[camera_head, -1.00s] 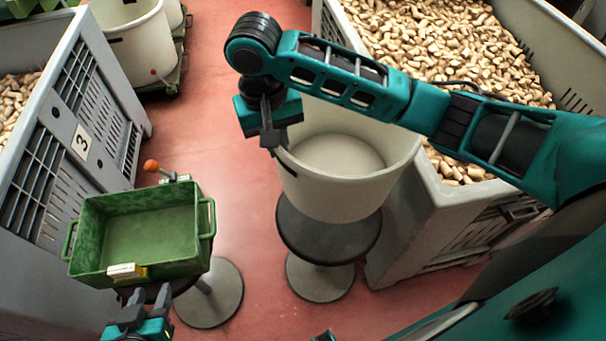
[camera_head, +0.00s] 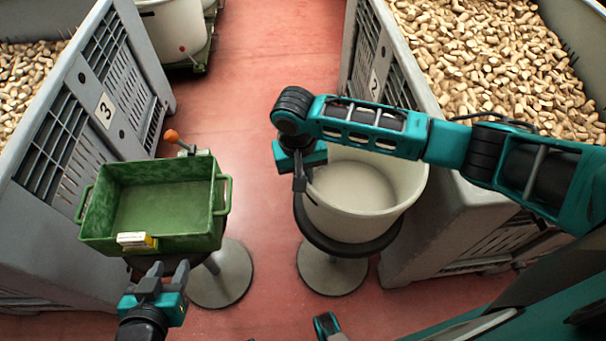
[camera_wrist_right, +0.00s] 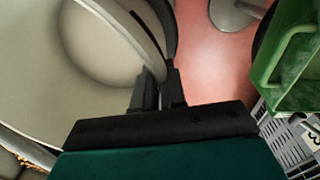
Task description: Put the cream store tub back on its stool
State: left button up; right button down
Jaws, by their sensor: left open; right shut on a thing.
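The cream tub (camera_head: 370,222) is upright, over the black round seat of its stool (camera_head: 385,246) in the head view. The seat shows as a dark rim around the tub's lower part. I cannot tell whether the tub's bottom touches the seat. My right gripper (camera_head: 300,184) is shut on the tub's left rim; in the right wrist view its fingers (camera_wrist_right: 158,90) pinch the rim of the tub (camera_wrist_right: 40,70). The tub looks empty inside. My left gripper (camera_head: 167,275) is open and empty, just in front of the green crate.
The green crate (camera_head: 218,212) sits on another stool (camera_head: 222,275) at the left, with a small yellow-and-white block (camera_head: 133,240) at its front edge. Grey bins of corks stand left (camera_head: 60,170) and right (camera_head: 440,215). Red floor (camera_head: 255,110) is clear between them.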

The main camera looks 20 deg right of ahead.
pick_arm(q)
jog(key=shift+w+r, duration=0.25)
jog(key=shift+r, duration=0.1)
pick_arm(e)
jog(key=shift+f, duration=0.1)
jog(key=c, duration=1.2)
grip_release()
pick_arm(q)
jog(key=shift+f, duration=0.15)
jog(key=shift+a, duration=0.1)
